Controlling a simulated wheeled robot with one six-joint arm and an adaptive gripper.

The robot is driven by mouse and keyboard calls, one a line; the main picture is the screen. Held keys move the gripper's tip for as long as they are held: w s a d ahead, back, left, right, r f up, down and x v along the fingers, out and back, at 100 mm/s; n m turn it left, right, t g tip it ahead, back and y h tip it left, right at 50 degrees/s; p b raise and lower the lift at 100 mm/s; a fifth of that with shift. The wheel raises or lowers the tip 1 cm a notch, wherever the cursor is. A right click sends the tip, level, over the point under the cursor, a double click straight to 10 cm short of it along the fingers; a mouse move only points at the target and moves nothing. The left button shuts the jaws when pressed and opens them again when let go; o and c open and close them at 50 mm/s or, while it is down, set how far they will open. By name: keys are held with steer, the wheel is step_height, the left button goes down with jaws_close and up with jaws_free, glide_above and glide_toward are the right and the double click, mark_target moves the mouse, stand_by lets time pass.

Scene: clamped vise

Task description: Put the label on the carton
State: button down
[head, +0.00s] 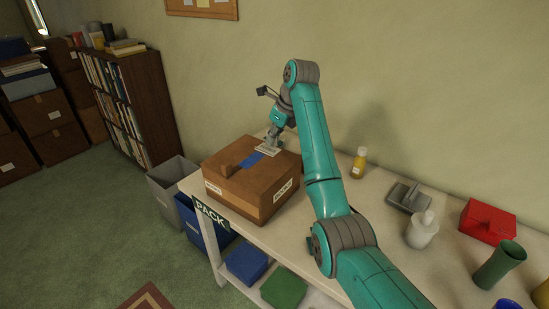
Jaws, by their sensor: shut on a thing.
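The brown carton (248,182) stands on the left end of the pale bench, with printed white marks on its sides. A blue patch (252,160) and a raised brown piece (228,168) show on its top. My gripper (271,146) points down over the back right part of the carton top and is shut on a small pale flat piece, which looks like the label (266,151). The label is right beside the blue patch. I cannot tell whether it touches the carton. The fingertips are small and partly hidden.
A yellow bottle (359,163), a grey tool (407,197), a white bottle (421,230), a red box (487,222) and a green cup (499,265) stand on the bench (377,187) to the right. A PACK sign (210,216) hangs at the bench's left edge, near bins.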

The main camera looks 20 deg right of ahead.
mark_target(270, 163)
step_height(270, 163, down, 7)
steer(key=shift+f, duration=0.15)
steer(key=shift+f, duration=0.1)
stand_by(0.3)
steer(key=c, duration=1.2)
jaws_free()
